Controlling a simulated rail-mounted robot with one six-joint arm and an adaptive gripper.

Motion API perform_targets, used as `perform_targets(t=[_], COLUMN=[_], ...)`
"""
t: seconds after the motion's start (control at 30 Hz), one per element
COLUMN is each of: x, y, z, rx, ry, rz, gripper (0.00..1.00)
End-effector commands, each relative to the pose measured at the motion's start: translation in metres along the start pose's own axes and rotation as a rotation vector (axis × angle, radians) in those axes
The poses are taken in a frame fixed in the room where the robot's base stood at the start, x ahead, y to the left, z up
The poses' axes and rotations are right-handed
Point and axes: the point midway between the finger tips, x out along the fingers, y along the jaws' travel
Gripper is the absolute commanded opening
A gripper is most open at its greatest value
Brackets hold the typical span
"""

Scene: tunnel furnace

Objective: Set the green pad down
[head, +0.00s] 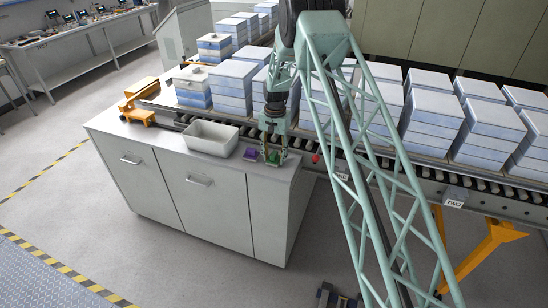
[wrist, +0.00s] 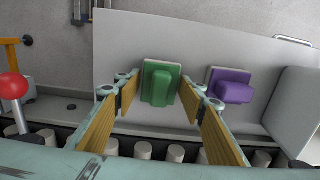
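The green pad (wrist: 161,84), a green block with a raised grip on a pale plate, is on or just above the light grey bench top (head: 215,163). It also shows in the head view (head: 272,158), below my arm. My gripper (wrist: 161,90) points down over it, with one wood-coloured finger on each side. The fingers are wide apart, with gaps beside the raised grip, so the gripper looks open around the pad. Whether the fingertips touch the plate's edges is hard to tell. The purple pad (wrist: 232,88) lies to the right in the wrist view, apart from my gripper.
A grey tray (head: 210,137) stands on the bench left of the pads. A roller conveyor (head: 410,170) with stacked blue-white blocks (head: 430,110) runs behind the bench. A red knob (wrist: 13,86) stands at the left in the wrist view.

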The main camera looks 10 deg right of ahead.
Motion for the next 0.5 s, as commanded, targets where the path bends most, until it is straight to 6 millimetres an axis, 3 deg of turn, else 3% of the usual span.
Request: perform_targets(t=[0.1, 0.5], x=[-0.0004, -0.0019], y=[0.0000, -0.0001], z=[0.0000, 0.0000], rx=[0.000, 0.000], ry=[0.000, 0.000], rz=[0.000, 0.000], gripper=[0.47, 0.47])
